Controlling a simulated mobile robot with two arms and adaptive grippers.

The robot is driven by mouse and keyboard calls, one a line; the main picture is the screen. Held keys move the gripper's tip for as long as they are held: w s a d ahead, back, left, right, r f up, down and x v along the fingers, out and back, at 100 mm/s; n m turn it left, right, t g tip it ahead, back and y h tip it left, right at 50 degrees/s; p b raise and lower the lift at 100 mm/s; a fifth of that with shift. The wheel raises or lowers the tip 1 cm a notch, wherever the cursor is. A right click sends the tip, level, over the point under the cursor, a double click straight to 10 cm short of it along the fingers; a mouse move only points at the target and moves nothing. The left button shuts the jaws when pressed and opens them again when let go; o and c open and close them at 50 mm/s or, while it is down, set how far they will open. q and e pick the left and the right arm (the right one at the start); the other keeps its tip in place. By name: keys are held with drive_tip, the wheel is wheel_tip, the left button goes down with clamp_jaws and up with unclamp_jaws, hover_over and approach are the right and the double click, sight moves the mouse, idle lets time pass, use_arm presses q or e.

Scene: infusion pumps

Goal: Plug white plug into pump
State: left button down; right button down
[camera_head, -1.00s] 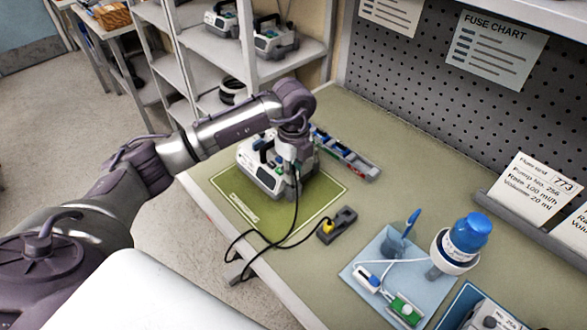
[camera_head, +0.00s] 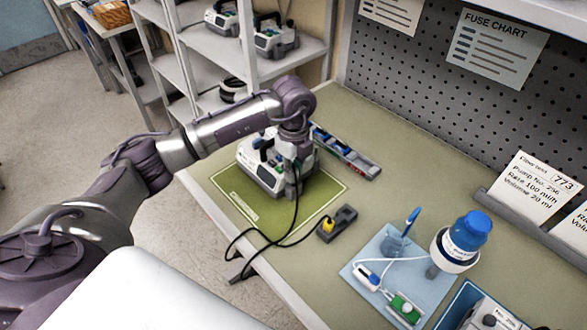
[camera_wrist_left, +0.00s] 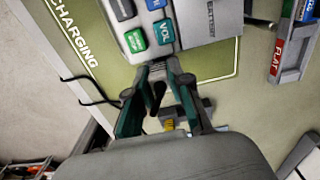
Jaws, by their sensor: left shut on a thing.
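The pump (camera_head: 256,174), a grey-white box with a dark handle, stands on the green charging mat (camera_head: 232,208). Its blue and green buttons show in the left wrist view (camera_wrist_left: 135,40). My left gripper (camera_head: 292,182) is at the pump's right front side and is shut on the plug at the end of a black cable. In the left wrist view the fingertips (camera_wrist_left: 158,72) are close to the pump's lower edge. The fingers hide most of the plug, so I cannot tell its colour or whether it is in a socket. My right gripper is not in view.
The black cable (camera_head: 270,244) loops over the table's front edge. A dark block with a yellow plug (camera_head: 328,225) lies right of the mat. A fuse tray (camera_head: 345,152) lies behind.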

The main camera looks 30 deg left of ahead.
use_arm(q)
drive_tip(key=shift+f+b, duration=0.8)
drive_tip(key=shift+f, duration=0.35)
idle(1.0)
drive_tip(key=c, duration=0.6)
unclamp_jaws()
drive_tip(key=shift+r+p, duration=2.55)
drive_tip(key=shift+r, duration=1)
drive_tip(key=shift+f, duration=0.1)
